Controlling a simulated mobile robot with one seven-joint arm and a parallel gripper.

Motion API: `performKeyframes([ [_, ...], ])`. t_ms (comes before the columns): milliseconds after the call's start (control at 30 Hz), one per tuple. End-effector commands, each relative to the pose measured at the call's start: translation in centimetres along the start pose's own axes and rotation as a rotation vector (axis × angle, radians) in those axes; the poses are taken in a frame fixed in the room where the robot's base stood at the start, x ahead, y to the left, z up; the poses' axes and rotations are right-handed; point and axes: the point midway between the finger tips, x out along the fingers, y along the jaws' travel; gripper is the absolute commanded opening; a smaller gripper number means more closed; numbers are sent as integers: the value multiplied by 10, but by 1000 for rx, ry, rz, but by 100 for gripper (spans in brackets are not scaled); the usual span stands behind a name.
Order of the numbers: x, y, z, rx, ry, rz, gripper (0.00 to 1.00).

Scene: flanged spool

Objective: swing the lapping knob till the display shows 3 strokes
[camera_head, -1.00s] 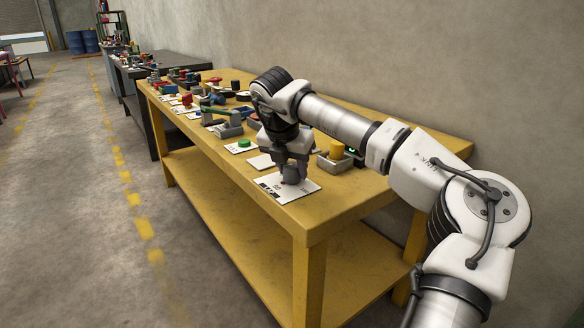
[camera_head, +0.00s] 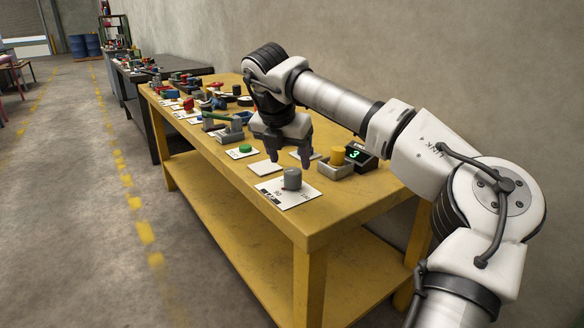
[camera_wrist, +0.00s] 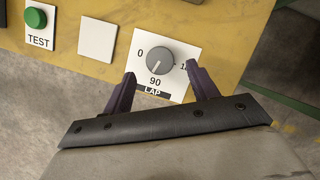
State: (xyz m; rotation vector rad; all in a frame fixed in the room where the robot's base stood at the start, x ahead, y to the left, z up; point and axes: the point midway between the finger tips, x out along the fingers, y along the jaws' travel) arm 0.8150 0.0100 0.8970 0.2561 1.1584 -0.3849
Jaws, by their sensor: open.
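The lapping knob (camera_head: 292,179) is a grey cylinder on a white plate (camera_head: 306,197) near the front end of the yellow bench. In the wrist view the knob (camera_wrist: 160,59) has a pale pointer line toward the lower left, near the 90 mark, and the plate reads LAP. A small black display (camera_head: 355,155) behind it shows a green 3. My gripper (camera_head: 291,163) is open and empty, raised above and behind the knob, clear of it. In the wrist view its dark fingers (camera_wrist: 161,92) stand apart, below the knob in the picture.
A green TEST button (camera_head: 245,148) and a blank white plate (camera_head: 265,168) lie to the left of the knob. A yellow cylinder (camera_head: 337,155) in a grey tray stands by the display. Several other fixtures line the bench farther back. The bench's front corner is clear.

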Motion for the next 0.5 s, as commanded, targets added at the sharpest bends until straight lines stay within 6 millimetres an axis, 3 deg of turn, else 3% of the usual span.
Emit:
performKeyframes([
  [33,-15,0,1,1,-4,1,59],
  [200,-50,0,1,1,-3,1,59],
  [500,-79,0,0,1,0,1,59],
])
